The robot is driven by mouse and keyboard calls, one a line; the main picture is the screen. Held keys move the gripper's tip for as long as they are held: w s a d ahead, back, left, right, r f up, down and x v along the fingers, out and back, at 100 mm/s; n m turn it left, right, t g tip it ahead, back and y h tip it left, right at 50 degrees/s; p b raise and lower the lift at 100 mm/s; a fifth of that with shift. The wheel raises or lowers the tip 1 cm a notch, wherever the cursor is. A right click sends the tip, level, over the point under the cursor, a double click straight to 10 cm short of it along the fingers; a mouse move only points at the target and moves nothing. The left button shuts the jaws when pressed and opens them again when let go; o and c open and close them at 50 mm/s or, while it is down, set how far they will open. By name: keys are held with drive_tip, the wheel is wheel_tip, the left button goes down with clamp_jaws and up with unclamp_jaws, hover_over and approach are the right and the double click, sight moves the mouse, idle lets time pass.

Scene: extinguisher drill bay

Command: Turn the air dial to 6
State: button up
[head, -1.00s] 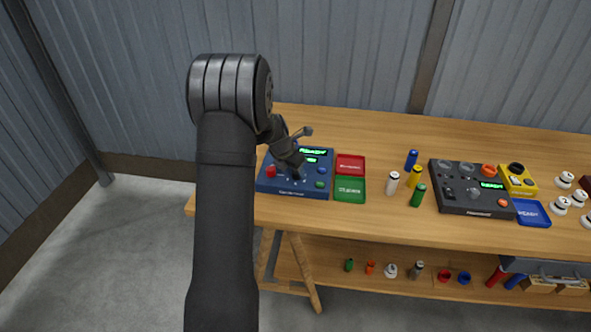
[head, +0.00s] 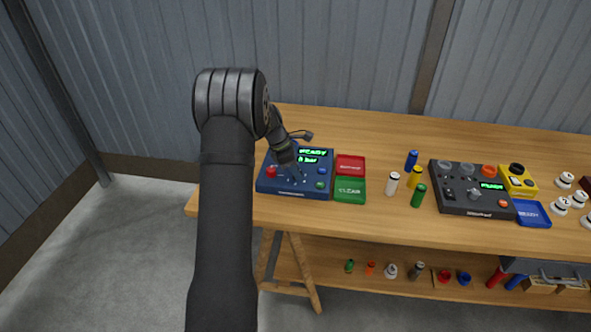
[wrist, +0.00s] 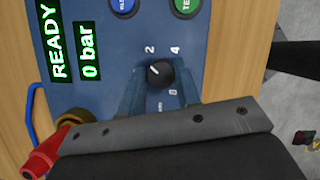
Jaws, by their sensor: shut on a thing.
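The blue control panel (head: 262,187) stands on the left part of the bench. Its screen (wrist: 73,52) reads READY and 0 bar. The air dial (wrist: 160,73) is a small black knob with a white pointer line, which appears to lie toward the upper left in the wrist view. The marks 2 and 4 show above it; another mark below it is too small to read surely, and my right finger may hide others. My gripper (wrist: 160,88) is shut on the dial, one finger on each side. In the head view my gripper (head: 294,174) hides the dial.
A red tray (head: 350,165) and a green tray (head: 349,190) lie right of the panel. Several small cylinders stand beyond them, then a dark panel (head: 465,207).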

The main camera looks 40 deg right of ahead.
drive_tip(key=m+y, duration=0.1)
drive_tip(key=m, duration=0.2)
drive_tip(key=m+g+y, duration=0.1)
drive_tip(key=m, duration=0.3)
drive_tip(key=shift+w+d+g, duration=0.1)
drive_tip(key=shift+d+g, duration=0.05)
drive_tip(key=shift+g, duration=0.15)
drive_tip(key=m+y, duration=0.1)
drive_tip(key=m, duration=0.2)
drive_tip(key=m+y, duration=0.1)
drive_tip(key=m, duration=0.2)
drive_tip(key=shift+d+m+y, duration=0.15)
drive_tip(key=shift+m+y, duration=0.15)
drive_tip(key=shift+y, duration=0.1)
drive_tip(key=m+y, duration=0.1)
drive_tip(key=m, duration=0.2)
drive_tip(key=shift+m, duration=0.3)
drive_tip(key=m, duration=0.1)
drive_tip(key=m+t+y, duration=0.1)
drive_tip(key=m, duration=0.1)
drive_tip(key=shift+s+d+m+t, duration=0.1)
drive_tip(key=shift+s+m+t, duration=0.1)
drive_tip(key=shift+m+t, duration=0.1)
drive_tip(key=m+t, duration=0.1)
drive_tip(key=m, duration=0.2)
drive_tip(key=m+t+y, duration=0.1)
drive_tip(key=m, duration=0.2)
drive_tip(key=shift+s+m, duration=0.1)
drive_tip(key=shift+m, duration=0.2)
drive_tip(key=o, duration=1)
